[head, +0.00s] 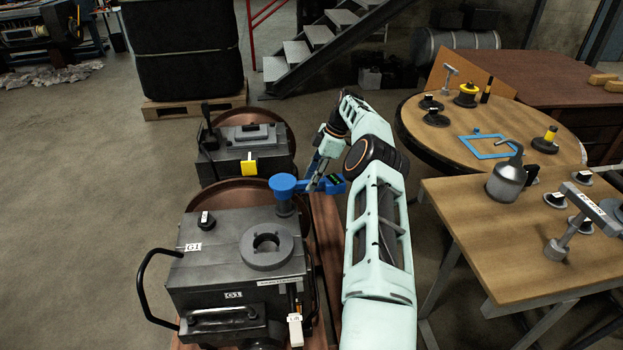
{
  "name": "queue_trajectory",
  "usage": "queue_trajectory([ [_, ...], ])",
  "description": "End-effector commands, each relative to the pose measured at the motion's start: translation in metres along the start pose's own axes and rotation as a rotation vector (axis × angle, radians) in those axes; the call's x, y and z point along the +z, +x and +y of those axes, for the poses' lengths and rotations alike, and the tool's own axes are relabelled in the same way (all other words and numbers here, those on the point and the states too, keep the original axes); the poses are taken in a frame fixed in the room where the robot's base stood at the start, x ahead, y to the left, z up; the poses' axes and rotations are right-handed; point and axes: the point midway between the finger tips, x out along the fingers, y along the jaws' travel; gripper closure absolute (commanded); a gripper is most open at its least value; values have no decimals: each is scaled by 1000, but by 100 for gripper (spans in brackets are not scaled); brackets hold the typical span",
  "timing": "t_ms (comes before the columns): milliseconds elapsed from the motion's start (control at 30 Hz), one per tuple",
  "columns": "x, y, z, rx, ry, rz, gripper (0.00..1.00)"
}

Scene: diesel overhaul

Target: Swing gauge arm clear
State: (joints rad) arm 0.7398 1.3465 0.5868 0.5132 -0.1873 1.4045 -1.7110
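The gauge arm (306,187) is blue. It has a round blue head (283,184) on a grey post at the back right of the front machine block (215,262) labelled G1. The arm points right, away from the round grey collar (267,247) with its dark bore, and carries a small dark box with green marks (334,180). My gripper (314,184) reaches down from behind at the arm's middle and appears to touch or overlap it. The fingers are small and partly hidden, so I cannot tell whether they are closed on it.
A second machine block (240,150) with a yellow tag stands behind. A black side handle (150,290) sticks out left. Two tables stand right: a round one (530,118) and a rectangular one (455,205), both holding tools. The floor at left is clear.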

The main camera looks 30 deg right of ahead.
Motion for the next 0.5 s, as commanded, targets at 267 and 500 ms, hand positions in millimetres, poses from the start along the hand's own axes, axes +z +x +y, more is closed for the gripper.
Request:
queue_trajectory([
  [267, -7, -16, 1, 2, -1, 0, 68],
  [500, -26, -62, 1, 4, 0, -1, 68],
])
